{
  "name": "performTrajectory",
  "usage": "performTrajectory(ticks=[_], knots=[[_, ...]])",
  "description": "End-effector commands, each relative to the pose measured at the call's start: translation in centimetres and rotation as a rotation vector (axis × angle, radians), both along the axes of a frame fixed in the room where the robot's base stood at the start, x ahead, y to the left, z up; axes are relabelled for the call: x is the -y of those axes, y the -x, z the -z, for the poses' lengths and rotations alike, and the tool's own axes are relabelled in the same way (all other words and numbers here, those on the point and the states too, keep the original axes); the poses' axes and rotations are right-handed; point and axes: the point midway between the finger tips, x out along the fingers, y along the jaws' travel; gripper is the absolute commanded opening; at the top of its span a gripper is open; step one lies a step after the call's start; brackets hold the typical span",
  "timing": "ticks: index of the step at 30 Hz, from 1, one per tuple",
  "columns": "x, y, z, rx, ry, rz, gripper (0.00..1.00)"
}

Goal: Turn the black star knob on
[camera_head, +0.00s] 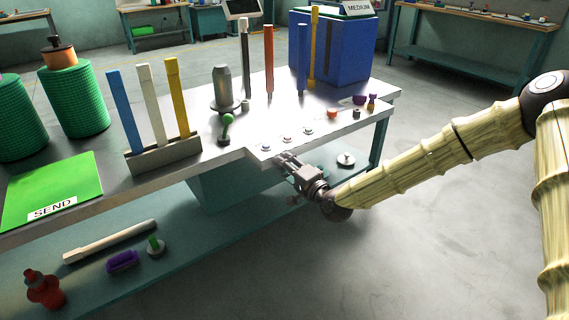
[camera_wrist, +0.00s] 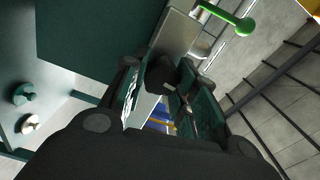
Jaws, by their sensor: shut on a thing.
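The black star knob (camera_wrist: 160,73) shows as a dark shape between the fingers in the wrist view, beside a light grey plate. Its star outline and its turn position cannot be made out. My gripper (camera_head: 286,161) is at the front edge of the workbench in the head view, where it hides the knob. In the wrist view my gripper (camera_wrist: 158,88) has its two fingers on either side of the dark knob, shut on it.
The workbench (camera_head: 226,158) carries a green SEND mat (camera_head: 55,185), a bar rack (camera_head: 163,157), a green lever (camera_head: 227,127) and a blue MEDIUM bin (camera_head: 335,50). The lower shelf (camera_head: 200,232) holds loose parts. Open floor lies in front at right.

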Motion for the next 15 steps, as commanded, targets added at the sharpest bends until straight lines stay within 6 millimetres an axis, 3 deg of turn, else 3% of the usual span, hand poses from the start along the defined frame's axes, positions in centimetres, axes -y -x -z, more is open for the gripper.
performTrajectory(ticks=[15], knots=[[0.04,0.07,0.62,-0.290,-0.398,0.000,0.05]])
